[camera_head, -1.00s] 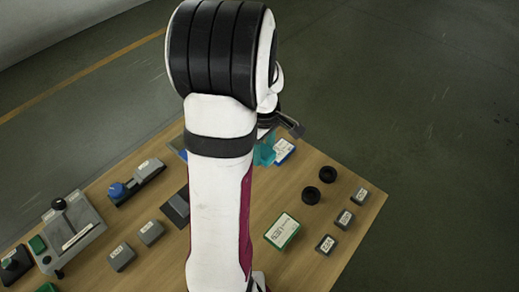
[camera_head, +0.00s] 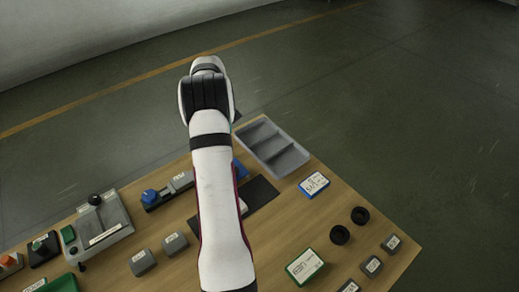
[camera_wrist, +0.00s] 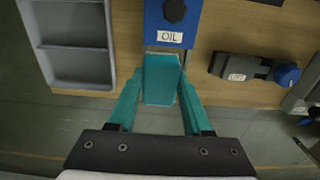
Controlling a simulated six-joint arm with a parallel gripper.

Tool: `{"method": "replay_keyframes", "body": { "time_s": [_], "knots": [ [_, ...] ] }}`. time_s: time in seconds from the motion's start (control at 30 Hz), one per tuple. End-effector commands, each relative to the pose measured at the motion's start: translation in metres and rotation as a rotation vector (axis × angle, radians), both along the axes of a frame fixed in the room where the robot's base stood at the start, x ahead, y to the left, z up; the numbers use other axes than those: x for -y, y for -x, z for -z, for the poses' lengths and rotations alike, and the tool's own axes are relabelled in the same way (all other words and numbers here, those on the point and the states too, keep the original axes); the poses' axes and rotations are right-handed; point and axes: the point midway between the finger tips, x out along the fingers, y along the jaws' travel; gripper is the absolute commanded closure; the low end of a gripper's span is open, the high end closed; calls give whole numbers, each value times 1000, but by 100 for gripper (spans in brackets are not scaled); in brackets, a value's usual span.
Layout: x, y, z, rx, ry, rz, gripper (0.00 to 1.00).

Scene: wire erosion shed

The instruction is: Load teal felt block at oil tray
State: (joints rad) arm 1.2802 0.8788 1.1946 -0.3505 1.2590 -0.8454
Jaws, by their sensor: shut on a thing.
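The teal felt block (camera_wrist: 161,78) is between the teal fingers of my gripper (camera_wrist: 158,88) in the wrist view. My gripper is shut on it. The block's far end lies close to a blue fixture (camera_wrist: 172,38) with a dark hexagonal knob and a white label reading OIL; I cannot tell whether they touch. In the head view the blue fixture (camera_head: 240,169) shows only in part beside my arm. The block and my gripper are hidden behind my arm there.
A grey compartment tray (camera_head: 247,137) stands at the table's far edge. A grey device with a blue knob (camera_head: 150,196) sits left of my arm. A dark mat (camera_head: 262,192), a blue-white box (camera_head: 314,185) and a green-white box (camera_head: 304,267) lie to the right, with bare wood between.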

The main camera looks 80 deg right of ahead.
Motion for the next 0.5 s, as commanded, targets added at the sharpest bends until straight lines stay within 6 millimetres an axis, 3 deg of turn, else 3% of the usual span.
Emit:
{"method": "replay_keyframes", "body": {
  "time_s": [0.13,0.5],
  "knots": [
    [2,-20,5,1,0,1,95],
    [2,-20,50,1,1,2,95]
  ]
}}
